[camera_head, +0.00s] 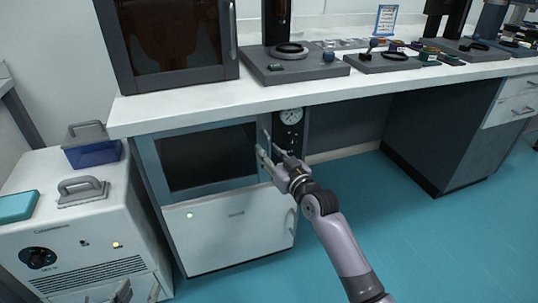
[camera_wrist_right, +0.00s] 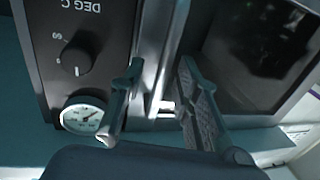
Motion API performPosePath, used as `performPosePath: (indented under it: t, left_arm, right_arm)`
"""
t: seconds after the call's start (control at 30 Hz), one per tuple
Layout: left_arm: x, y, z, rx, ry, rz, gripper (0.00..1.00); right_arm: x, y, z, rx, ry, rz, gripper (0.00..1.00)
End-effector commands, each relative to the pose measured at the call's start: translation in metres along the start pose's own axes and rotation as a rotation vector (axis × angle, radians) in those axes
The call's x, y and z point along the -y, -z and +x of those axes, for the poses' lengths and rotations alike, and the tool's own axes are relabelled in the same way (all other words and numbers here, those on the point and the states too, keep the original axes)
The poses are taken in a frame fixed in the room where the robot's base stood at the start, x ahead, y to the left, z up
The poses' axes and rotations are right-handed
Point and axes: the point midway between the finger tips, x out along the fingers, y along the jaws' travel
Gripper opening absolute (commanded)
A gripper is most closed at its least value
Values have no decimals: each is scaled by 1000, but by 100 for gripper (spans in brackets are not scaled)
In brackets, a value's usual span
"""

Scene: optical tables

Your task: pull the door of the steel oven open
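The steel oven stands under the bench. Its door has a dark window (camera_head: 208,157) and looks closed. A control panel with a round gauge (camera_head: 290,117) is at the door's right; the gauge also shows in the right wrist view (camera_wrist_right: 82,115). The upright door handle (camera_head: 266,138) is by the door's right edge. My right gripper (camera_head: 268,152) is at the handle. In the right wrist view the handle (camera_wrist_right: 168,60) runs between the two spread fingers (camera_wrist_right: 160,68), with gaps visible. My left gripper (camera_head: 137,290) shows only partly at the bottom left, its fingers apart and empty.
A white cabinet (camera_head: 240,230) is below the oven. A white unit (camera_head: 75,235) with a handled lid stands close on the left. A dark-windowed cabinet (camera_head: 170,40) and lab gear sit on the white bench top (camera_head: 200,103). Blue floor (camera_head: 440,240) is clear at right.

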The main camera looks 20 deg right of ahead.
Motion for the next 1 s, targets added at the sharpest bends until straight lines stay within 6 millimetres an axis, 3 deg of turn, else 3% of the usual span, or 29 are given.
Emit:
performPosePath:
  t: [0.3, 0.77, 1.0]
  left_arm:
    - [0, 3, 0, -16, -1, 0, 40]
    - [-1, 3, 1, -15, -1, 0, 40]
    - [-1, 3, 1, -14, -1, 0, 40]
  right_arm:
    - [0, 0, 3, 0, 0, 0, 30]
    - [0, 0, 2, 0, 0, 0, 0]
    - [0, 0, 2, 0, 0, 0, 0]
